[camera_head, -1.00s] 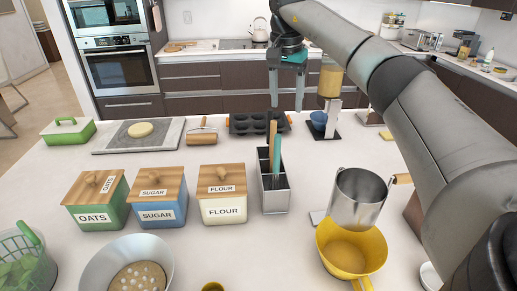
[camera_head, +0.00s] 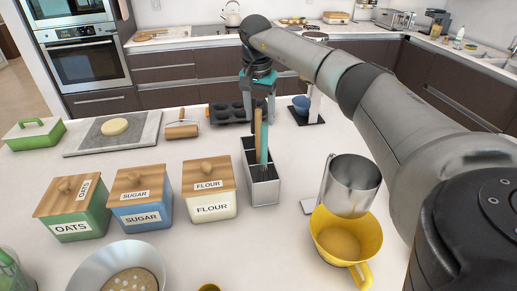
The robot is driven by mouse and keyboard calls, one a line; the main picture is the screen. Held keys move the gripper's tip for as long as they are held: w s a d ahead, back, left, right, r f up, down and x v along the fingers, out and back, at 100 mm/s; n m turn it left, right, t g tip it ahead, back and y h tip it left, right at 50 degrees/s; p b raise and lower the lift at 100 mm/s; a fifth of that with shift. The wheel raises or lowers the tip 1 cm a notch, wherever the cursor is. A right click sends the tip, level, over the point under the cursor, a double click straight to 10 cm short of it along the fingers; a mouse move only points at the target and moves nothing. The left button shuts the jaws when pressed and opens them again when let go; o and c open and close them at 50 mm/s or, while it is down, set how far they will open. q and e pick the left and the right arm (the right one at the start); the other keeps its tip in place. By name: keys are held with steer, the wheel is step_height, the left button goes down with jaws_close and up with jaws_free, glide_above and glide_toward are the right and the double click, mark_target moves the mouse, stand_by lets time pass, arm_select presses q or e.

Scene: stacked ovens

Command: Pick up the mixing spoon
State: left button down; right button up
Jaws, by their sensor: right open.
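A metal utensil holder (camera_head: 264,191) stands on the white counter. My right gripper (camera_head: 259,113) points down, open and empty, near the top ends of the handles. In the picture its fingers lie either side of the handle tops; how far it is in depth is unclear. My left gripper is out of view.
Canisters marked oats (camera_head: 73,222), sugar (camera_head: 140,215) and flour (camera_head: 211,205) stand left of the holder. A metal pitcher (camera_head: 350,185) and a yellow bowl (camera_head: 343,238) are to the right. A muffin tin (camera_head: 226,113) and rolling pin (camera_head: 181,130) lie behind.

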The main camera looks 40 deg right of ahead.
glide_above(258, 148)
steer(key=f, duration=0.3)
steer(key=d+f, duration=0.1)
steer(key=f, duration=0.1)
steer(key=shift+w, duration=0.3)
steer(key=shift+c, duration=0.3)
jaws_close()
